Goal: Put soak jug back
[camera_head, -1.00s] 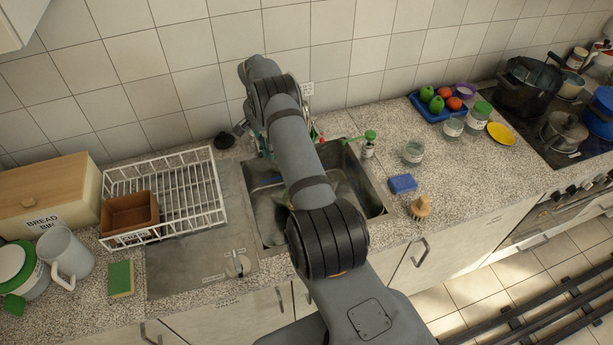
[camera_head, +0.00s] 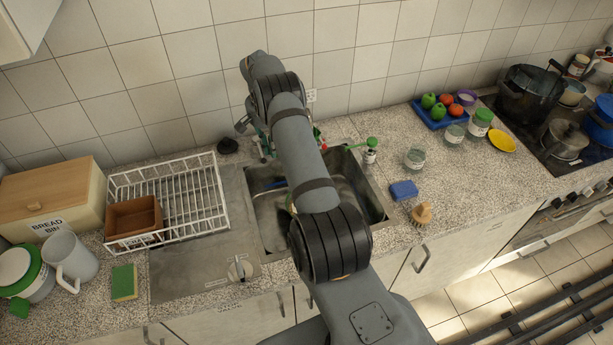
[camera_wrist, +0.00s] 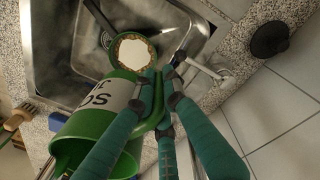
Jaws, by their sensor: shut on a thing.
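The soak jug (camera_wrist: 92,135) is green with a white label and lies tilted at the lower left of the wrist view. My gripper (camera_wrist: 162,88), with teal fingers, is shut on its green handle. The jug is held above the counter edge and sink (camera_wrist: 60,50). Its open mouth faces the lower left, and what is inside is hard to make out. In the head view, my arm hides most of the gripper and jug near the back of the sink (camera_head: 366,190).
A round green-rimmed item (camera_wrist: 132,52) shows in the sink. A tap (camera_wrist: 208,68) and black round plug (camera_wrist: 270,40) are near. A white dish rack (camera_head: 210,190) holds a brown box (camera_head: 133,219). Blue sponge (camera_head: 403,191) and wooden brush (camera_head: 422,214) lie right of the sink.

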